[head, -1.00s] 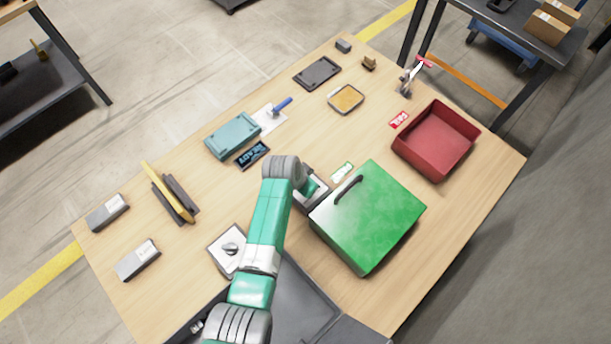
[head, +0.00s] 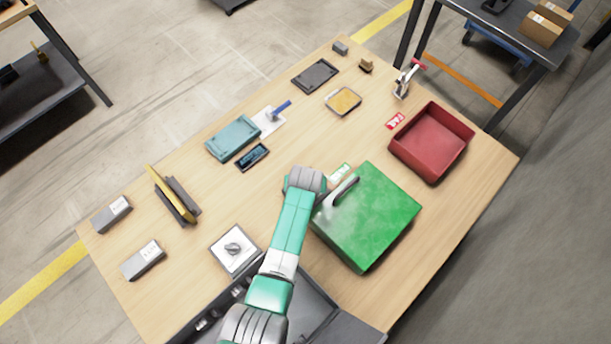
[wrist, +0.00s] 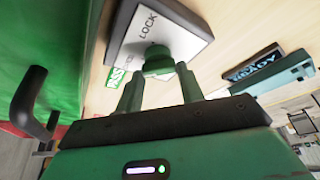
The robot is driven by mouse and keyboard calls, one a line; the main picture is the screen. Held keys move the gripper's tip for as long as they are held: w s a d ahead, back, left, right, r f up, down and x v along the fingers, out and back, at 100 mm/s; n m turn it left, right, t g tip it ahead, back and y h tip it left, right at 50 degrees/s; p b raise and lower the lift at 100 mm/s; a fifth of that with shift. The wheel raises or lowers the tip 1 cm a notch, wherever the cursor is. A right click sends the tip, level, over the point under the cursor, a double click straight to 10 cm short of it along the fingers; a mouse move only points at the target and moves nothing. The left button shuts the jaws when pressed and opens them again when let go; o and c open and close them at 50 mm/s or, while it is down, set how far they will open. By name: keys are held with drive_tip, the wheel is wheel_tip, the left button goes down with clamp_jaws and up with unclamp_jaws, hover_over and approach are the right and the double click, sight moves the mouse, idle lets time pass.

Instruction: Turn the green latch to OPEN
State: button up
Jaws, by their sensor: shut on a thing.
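The green latch (wrist: 157,60) shows in the wrist view as a round green knob on a pale plate (wrist: 178,40) with a dark edge. The word LOCK is readable on the plate; a second word beside the knob is partly hidden. My gripper (wrist: 158,76) has one finger on each side of the latch and is shut on it. Which way the latch points cannot be told. In the head view my arm hides the latch and the fingers.
A large green box (head: 372,218) with a dark handle (wrist: 28,103) stands close beside the latch plate. A green label (head: 341,173) lies behind it. A red bin (head: 432,143), a teal case (head: 232,138) and a plate with a grey knob (head: 235,249) are also on the table.

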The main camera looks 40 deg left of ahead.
drive_tip(key=shift+n, duration=0.3)
drive_tip(key=o, duration=1)
drive_tip(key=shift+r, duration=0.1)
drive_tip(key=p+v, duration=0.3)
drive_tip(key=v, duration=0.4)
drive_tip(key=shift+d+r+p, duration=0.1)
drive_tip(key=shift+r+p, duration=0.2)
drive_tip(key=shift+p, duration=0.05)
